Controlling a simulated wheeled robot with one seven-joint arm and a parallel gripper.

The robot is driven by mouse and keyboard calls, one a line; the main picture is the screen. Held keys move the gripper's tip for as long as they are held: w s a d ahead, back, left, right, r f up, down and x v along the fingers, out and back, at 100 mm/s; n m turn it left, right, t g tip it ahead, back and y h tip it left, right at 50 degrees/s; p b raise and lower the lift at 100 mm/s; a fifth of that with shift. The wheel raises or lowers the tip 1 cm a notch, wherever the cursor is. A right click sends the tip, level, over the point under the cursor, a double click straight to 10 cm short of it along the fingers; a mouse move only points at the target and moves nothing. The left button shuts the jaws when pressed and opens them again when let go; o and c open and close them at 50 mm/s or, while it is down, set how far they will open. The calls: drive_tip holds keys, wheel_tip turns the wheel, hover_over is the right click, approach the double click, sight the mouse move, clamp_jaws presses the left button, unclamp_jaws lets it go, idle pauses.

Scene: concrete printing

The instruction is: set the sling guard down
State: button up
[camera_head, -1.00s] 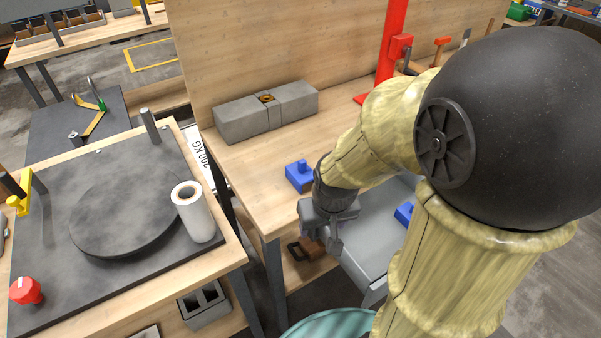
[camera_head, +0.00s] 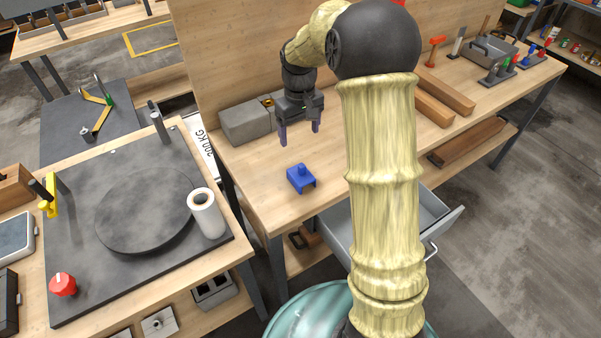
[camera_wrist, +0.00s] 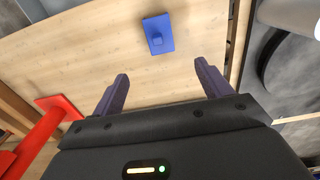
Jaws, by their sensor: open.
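A blue angled piece with a small knob, which I take to be the sling guard (camera_head: 301,178), rests on the wooden bench top near its front left edge. It also shows in the wrist view (camera_wrist: 158,35), lying beyond the fingertips. My gripper (camera_head: 300,135) is open and empty, raised over the bench behind the blue piece and apart from it. Both dark purple fingers (camera_wrist: 162,72) show spread in the wrist view, with bare wood between them. A grey concrete block (camera_head: 243,123) stands behind, partly hidden by my gripper.
A grey drawer (camera_head: 432,208) hangs open at the bench front, partly hidden by my arm. A red stand (camera_wrist: 50,125) shows in the wrist view. A left table holds a dark round plate (camera_head: 145,210) and a white roll (camera_head: 206,215). Bench wood around the blue piece is clear.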

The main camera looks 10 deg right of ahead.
sight(301, 174)
drive_tip(key=shift+w, duration=0.1)
wheel_tip(301, 174, down, 12)
drive_tip(key=shift+f+p, duration=0.1)
drive_tip(key=shift+p, duration=0.65)
drive_tip(key=shift+d, duration=0.1)
drive_tip(key=shift+s+f, duration=0.2)
drive_tip(key=shift+f, duration=0.05)
drive_tip(key=shift+s+f+p, duration=0.15)
drive_tip(key=shift+f+p, duration=0.2)
drive_tip(key=shift+f, duration=0.85)
drive_tip(key=shift+s+f+p, duration=0.1)
drive_tip(key=shift+f+p, duration=0.25)
drive_tip(key=shift+f, duration=0.8)
